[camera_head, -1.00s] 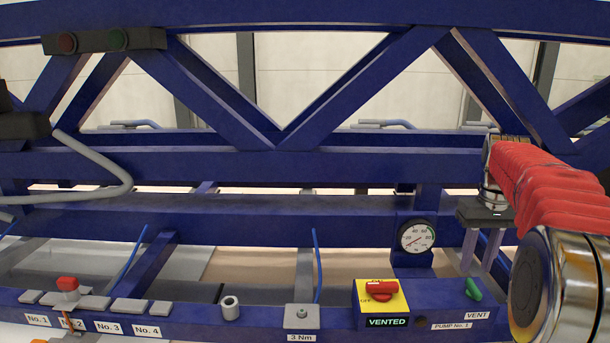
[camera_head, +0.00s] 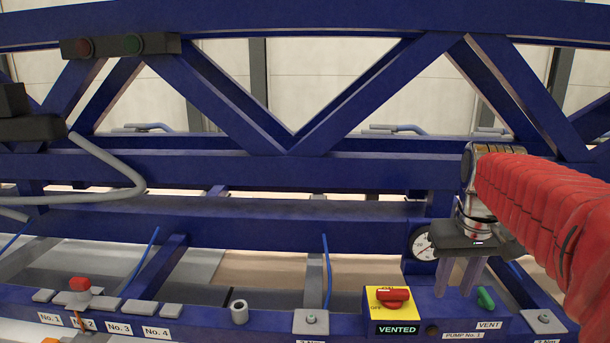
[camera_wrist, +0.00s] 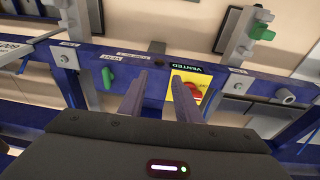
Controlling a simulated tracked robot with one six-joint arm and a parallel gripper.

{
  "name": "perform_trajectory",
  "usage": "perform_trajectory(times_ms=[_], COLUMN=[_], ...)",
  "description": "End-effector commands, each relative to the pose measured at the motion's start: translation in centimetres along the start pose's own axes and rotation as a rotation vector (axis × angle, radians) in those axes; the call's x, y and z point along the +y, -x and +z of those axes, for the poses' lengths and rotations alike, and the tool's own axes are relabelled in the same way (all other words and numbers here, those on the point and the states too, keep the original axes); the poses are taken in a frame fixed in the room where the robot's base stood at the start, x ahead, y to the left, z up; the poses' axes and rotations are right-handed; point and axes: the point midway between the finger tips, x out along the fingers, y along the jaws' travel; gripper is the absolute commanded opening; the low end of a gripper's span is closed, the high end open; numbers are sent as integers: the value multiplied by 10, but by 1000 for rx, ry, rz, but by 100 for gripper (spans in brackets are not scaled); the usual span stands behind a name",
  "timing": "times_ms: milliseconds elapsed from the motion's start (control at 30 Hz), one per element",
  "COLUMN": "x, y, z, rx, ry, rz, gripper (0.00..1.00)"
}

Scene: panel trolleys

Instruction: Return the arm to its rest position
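My gripper (camera_head: 457,276) hangs at the right in the head view, its fingers pointing down, just in front of the blue trolley's pump panel. In the wrist view its two grey fingers (camera_wrist: 158,100) stand apart with nothing between them. My arm in its red sleeve reaches in from the right. Near the fingertips are the red rotary switch (camera_head: 392,294) on its yellow plate and the green vent handle (camera_head: 486,297). The switch also shows in the wrist view (camera_wrist: 192,89), partly covered by a finger, and so does the green handle (camera_wrist: 109,77). A display reads VENTED.
A pressure gauge (camera_head: 422,245) is partly hidden behind my gripper. The blue trolley frame (camera_head: 300,168) spans the view. A red knob (camera_head: 80,284) sits by labels No. 1 to No. 4 at lower left.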

Motion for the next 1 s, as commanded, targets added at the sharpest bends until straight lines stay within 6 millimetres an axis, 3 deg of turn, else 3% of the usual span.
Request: perform_trajectory(times_ms=[500,1000], x=[-51,-89], y=[6,-7], z=[62,127], rx=[101,195], ry=[20,35], rz=[-6,-27], gripper=[30,30])
